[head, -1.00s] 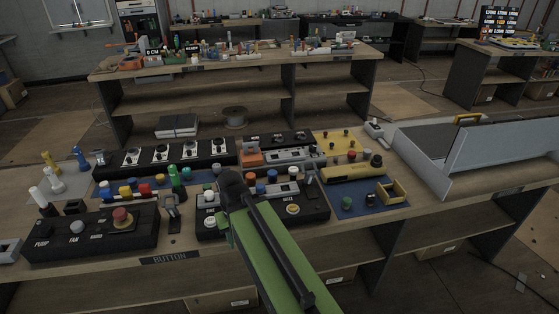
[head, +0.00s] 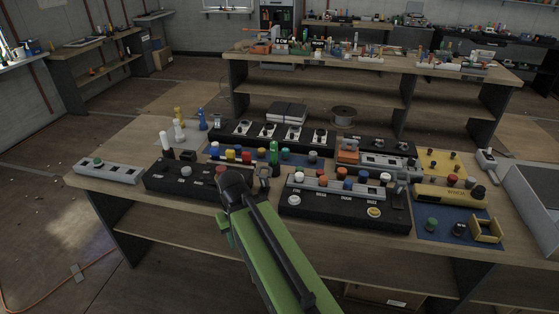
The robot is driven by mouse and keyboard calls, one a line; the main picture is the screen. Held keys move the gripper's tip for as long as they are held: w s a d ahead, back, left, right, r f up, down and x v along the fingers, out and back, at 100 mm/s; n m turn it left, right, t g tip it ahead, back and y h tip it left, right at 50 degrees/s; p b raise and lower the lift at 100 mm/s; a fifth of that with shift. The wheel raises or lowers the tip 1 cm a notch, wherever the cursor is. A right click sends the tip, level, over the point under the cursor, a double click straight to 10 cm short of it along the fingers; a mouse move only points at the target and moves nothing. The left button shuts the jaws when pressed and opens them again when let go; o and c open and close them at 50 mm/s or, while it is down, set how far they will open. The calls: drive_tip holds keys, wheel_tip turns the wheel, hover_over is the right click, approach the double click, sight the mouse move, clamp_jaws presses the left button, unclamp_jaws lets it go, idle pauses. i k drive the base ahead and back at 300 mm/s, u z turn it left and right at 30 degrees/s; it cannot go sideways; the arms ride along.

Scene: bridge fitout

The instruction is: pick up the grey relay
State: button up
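I cannot pick out the grey relay for certain. A small grey and black upright part (head: 264,173) stands on the bench just right of the dark end of my arm, and a similar one (head: 401,188) stands farther right among the panels. Either could be the relay, but both are too small to tell. My green arm reaches up from the bottom of the head view over the bench's front edge. Its dark far joint hides part of the black panel with the red button. My gripper's fingers do not show.
The near bench (head: 145,208) is crowded. It holds a grey button strip (head: 108,172), black panels (head: 345,208), coloured buttons, a yellow box (head: 447,195) on a blue mat (head: 430,229) and a grey tray (head: 535,192) at right. Another bench (head: 290,78) stands behind; floor is open at left.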

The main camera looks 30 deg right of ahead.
sight(313, 155)
drive_tip(key=u, duration=1.3)
drive_tip(key=k, duration=0.2)
drive_tip(key=u, duration=1.45)
drive_tip(key=k, duration=1.45)
drive_tip(key=z, duration=1.85)
drive_tip(key=i, duration=1.05)
drive_tip(key=u, duration=0.2)
